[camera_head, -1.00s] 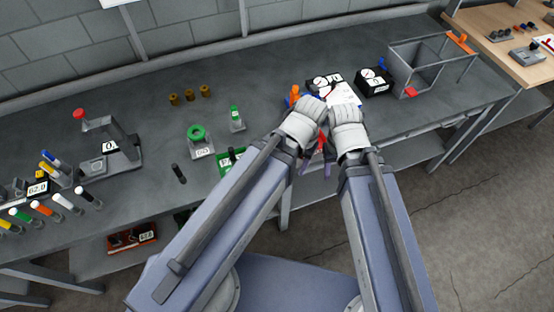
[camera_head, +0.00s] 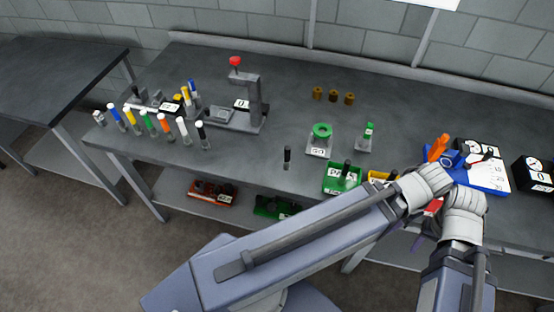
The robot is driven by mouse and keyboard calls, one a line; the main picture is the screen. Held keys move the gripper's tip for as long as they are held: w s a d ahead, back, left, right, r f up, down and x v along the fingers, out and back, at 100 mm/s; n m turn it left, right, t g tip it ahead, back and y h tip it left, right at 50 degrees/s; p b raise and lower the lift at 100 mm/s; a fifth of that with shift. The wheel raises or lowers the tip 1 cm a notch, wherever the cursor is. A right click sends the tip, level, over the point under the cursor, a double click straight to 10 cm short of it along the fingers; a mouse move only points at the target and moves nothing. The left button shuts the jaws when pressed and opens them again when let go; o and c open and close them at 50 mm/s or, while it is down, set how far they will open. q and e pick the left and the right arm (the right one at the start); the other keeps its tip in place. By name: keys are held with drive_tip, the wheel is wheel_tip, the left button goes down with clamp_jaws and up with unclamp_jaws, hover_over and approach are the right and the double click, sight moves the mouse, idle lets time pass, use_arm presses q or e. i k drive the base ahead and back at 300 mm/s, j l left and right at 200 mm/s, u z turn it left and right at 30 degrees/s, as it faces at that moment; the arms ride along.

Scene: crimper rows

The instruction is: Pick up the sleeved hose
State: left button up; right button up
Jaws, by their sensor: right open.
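A short dark upright hose piece (camera_head: 287,157) stands alone near the front edge of the workbench. Several upright hoses with coloured bodies, such as the green one (camera_head: 148,124), stand in a row at the bench's left end. I cannot tell which hose is the sleeved one. My two arms reach in at the lower right, and their pale joints hide most of both grippers. A little of my right gripper (camera_head: 432,208) shows between the arms, open, right of the dark piece and well away from it. My left gripper cannot be made out.
A grey press with a red knob (camera_head: 235,62) stands left of centre. A green gauge (camera_head: 322,131), several brown cylinders (camera_head: 333,96) and a green PASS tray (camera_head: 343,188) are on the bench. A blue board (camera_head: 487,180) lies at the right. The bench centre is mostly clear.

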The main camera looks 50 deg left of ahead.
sight(286, 160)
drive_tip(key=u, duration=1.5)
drive_tip(key=k, duration=0.05)
